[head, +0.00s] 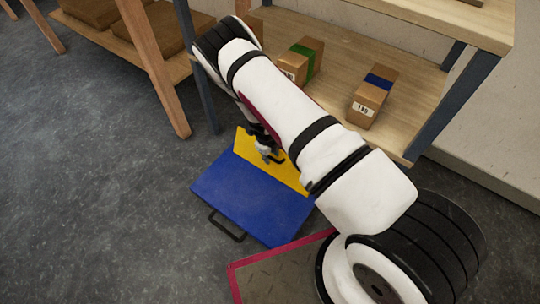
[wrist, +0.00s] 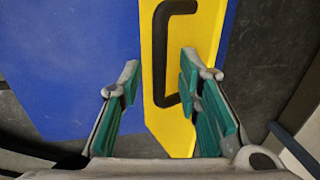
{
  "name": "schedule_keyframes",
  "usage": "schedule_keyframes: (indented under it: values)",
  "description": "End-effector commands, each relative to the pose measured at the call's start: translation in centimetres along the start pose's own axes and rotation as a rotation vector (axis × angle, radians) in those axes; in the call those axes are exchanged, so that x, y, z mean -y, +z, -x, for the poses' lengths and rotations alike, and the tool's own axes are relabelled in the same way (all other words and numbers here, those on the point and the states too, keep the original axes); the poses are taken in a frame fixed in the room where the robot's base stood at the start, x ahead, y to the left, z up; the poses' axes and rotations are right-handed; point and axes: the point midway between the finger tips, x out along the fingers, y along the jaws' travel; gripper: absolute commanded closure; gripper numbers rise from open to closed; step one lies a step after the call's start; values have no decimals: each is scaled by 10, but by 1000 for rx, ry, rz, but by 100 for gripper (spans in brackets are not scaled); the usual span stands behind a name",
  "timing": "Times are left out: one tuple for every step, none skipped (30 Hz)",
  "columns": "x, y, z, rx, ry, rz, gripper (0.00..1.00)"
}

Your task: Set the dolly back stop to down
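The dolly has a blue deck (head: 250,200) on the floor, with a yellow back stop (head: 243,142) along its edge nearest the shelf. I cannot tell the stop's exact tilt. In the wrist view, the blue deck (wrist: 70,60) is at left and the yellow stop (wrist: 208,25) at centre right, with a black handle (wrist: 160,55) on it. My gripper (wrist: 165,82) is open and empty, its fingers on either side of the handle's lower part in the picture; contact is not clear. In the head view, my gripper (head: 266,152) is over the stop, and my arm hides part of it.
A wooden shelf (head: 415,105) behind the dolly holds a box with blue tape (head: 370,98) and one with green tape (head: 302,62). Its dark legs and a wooden table leg (head: 155,70) stand nearby. A second black handle (head: 224,228) is on the deck's near side. Floor at left is clear.

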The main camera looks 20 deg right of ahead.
Motion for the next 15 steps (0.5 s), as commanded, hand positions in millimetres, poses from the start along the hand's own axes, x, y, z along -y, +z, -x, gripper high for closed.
schedule_keyframes:
  values:
    - [0, 0, 0, 0, 0, 0, 69]
    - [0, 0, 0, 0, 0, 0, 69]
    - [0, 0, 0, 0, 0, 0, 71]
    - [0, 0, 0, 0, 0, 0, 78]
    - [0, 0, 0, 0, 0, 0, 85]
    - [0, 0, 0, 0, 0, 0, 94]
    - [0, 0, 0, 0, 0, 0, 100]
    - [0, 0, 0, 0, 0, 0, 100]
    - [0, 0, 0, 0, 0, 0, 100]
    - [0, 0, 0, 0, 0, 0, 100]
    - [0, 0, 0, 0, 0, 0, 100]
    - [0, 0, 0, 0, 0, 0, 100]
    - [0, 0, 0, 0, 0, 0, 100]
    - [1, 0, 0, 0, 0, 0, 100]
    - [4, 0, -1, -1, -1, -1, 100]
